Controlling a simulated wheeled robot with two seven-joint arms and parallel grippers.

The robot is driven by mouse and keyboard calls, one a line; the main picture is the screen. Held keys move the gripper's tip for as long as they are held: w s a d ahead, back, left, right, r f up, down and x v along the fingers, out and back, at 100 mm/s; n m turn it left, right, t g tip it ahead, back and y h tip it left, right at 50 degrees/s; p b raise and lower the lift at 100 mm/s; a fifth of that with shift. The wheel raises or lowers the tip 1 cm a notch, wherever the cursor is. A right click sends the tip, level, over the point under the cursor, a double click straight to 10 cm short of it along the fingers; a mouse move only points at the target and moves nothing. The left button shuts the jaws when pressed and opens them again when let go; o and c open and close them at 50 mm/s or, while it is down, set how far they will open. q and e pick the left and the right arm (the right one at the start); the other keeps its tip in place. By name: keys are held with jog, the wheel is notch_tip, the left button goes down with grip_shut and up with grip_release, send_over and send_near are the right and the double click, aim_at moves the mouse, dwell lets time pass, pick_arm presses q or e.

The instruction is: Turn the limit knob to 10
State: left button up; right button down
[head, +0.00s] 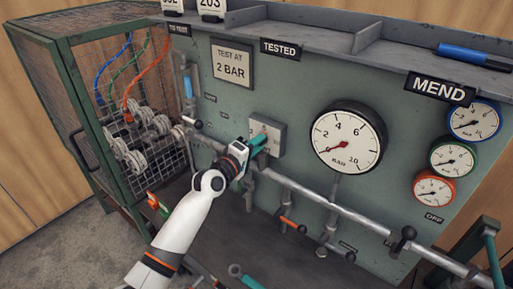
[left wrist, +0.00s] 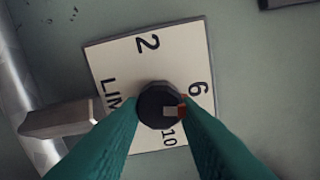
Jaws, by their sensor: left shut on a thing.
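The limit knob (left wrist: 156,104) is a dark round knob on a pale plate (left wrist: 118,62) marked 2, 6 and 10, with part of the word LIMIT showing.
A large gauge (head: 347,142) reads near zero, right of the plate. A horizontal pipe (head: 330,206) with valve handles runs below. Three small gauges are at the right. A wire cage (head: 130,110) stands at the left.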

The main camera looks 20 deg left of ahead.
pick_arm(q)
jog(key=shift+w+a+f+m+b, duration=0.1)
jog(key=shift+m, duration=2.5)
jog(key=shift+s+a+f+m+b, duration=0.1)
jog(key=shift+m+b, duration=0.05)
jog(key=shift+m, duration=2.45)
jog(key=shift+w+f+m+b, duration=0.1)
jog(key=shift+m, duration=2.5)
jog(key=o, duration=1)
jog(key=shift+c, duration=0.2)
jog(key=b+v, duration=0.1)
jog(key=v, duration=1.1)
jog(key=shift+b, duration=0.35)
jog(key=shift+r, duration=0.1)
